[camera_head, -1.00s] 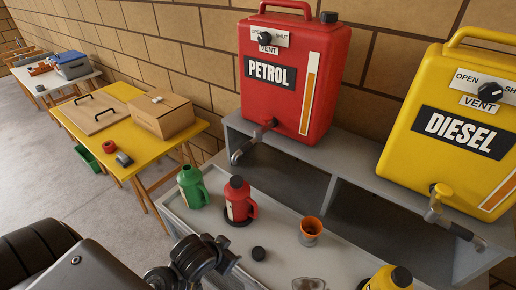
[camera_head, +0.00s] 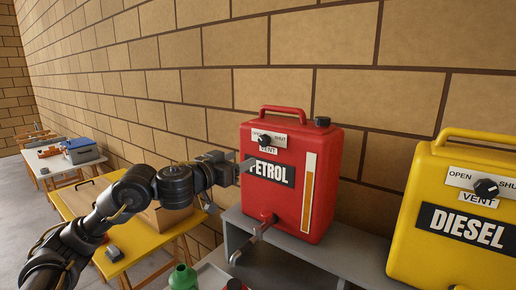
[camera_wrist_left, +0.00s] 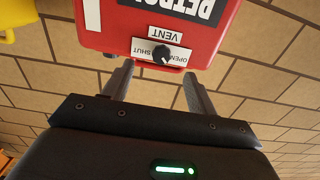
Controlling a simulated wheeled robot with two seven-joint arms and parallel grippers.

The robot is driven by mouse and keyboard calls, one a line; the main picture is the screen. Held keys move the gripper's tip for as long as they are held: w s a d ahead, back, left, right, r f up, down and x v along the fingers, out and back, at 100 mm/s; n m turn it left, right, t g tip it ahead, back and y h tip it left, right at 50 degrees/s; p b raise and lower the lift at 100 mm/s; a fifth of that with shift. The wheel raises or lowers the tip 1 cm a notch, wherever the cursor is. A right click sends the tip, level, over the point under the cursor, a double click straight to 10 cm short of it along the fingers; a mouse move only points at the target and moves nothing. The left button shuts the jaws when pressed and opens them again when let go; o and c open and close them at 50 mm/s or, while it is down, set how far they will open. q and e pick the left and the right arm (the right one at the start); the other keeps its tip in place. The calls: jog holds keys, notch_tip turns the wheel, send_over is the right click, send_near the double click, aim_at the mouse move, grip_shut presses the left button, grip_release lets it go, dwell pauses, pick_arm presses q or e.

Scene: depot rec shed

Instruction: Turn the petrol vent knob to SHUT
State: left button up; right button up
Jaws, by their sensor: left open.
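The red petrol can (camera_head: 318,150) stands on the grey bench. Its black vent knob (camera_head: 265,140) sits on a white OPEN/SHUT plate (camera_head: 282,141) high on its front. The knob's pointer seems to lean to the OPEN side, but the mark is small. My left gripper (camera_head: 247,166) is in front of the can, slightly left of and below the knob in the head view. In the left wrist view the can appears upside down, and the knob (camera_wrist_left: 161,53) lies ahead between the two spread fingers (camera_wrist_left: 157,70), apart from them. The gripper is open and empty. My right gripper is out of view.
The yellow diesel can (camera_head: 450,225) with its own vent knob (camera_head: 486,188) stands to the right. A tap (camera_head: 252,240) juts out below the petrol label. A green bottle (camera_head: 183,277) stands lower down. The brick wall is behind.

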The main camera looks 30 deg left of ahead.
aim_at(262, 142)
pick_arm(q)
jog(key=w, duration=0.3)
jog(key=w+r+p, duration=0.1)
jog(key=w, duration=0.3)
jog(key=w+r, duration=0.1)
jog(key=w, duration=0.2)
jog(key=shift+w+d+p, duration=0.25)
jog(key=shift+d+p, duration=0.1)
jog(key=c, duration=1)
